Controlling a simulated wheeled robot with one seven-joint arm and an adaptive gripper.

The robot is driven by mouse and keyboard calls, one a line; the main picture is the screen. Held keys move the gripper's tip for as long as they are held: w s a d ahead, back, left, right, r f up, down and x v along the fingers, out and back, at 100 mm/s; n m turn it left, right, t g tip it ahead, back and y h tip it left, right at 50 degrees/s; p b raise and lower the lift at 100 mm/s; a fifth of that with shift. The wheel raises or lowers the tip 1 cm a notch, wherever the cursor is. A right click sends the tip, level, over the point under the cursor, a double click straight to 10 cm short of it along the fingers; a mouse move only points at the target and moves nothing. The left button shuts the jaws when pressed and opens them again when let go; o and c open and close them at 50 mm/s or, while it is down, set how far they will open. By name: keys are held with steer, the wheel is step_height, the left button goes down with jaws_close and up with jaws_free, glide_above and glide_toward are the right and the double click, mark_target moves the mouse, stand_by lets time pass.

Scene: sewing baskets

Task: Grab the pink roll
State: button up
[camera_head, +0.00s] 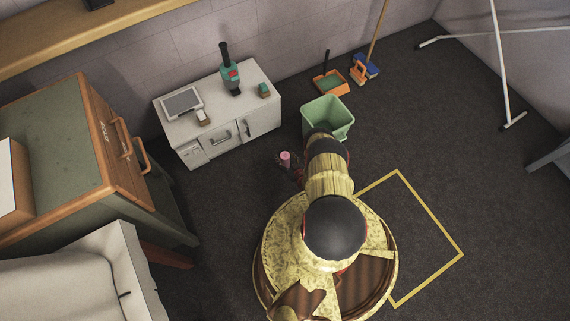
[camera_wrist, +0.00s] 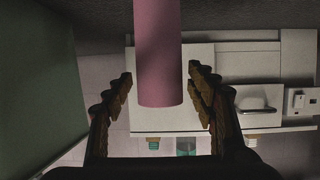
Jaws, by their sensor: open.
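The pink roll (camera_head: 285,156) shows small in the head view, just left of my arm and in front of the white cabinet. In the wrist view the pink roll (camera_wrist: 158,52) is a smooth pink cylinder that enters from the top edge, with its rounded end between my fingers. My gripper (camera_wrist: 160,80) is open, with one finger on each side of the roll and narrow gaps between. In the head view my gripper (camera_head: 292,168) is small, dark and partly hidden by my arm. What the roll rests on cannot be made out.
A white cabinet (camera_head: 255,130) with a tablet (camera_head: 183,103) and a teal tool (camera_head: 231,75) on top stands against the wall. A green bin (camera_head: 330,116) stands right of it, close to my arm. A green wooden drawer unit (camera_head: 70,165) is at left.

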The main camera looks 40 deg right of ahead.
steer(key=shift+w, duration=0.1)
steer(key=shift+c, duration=1.4)
steer(key=c, duration=1.1)
jaws_close()
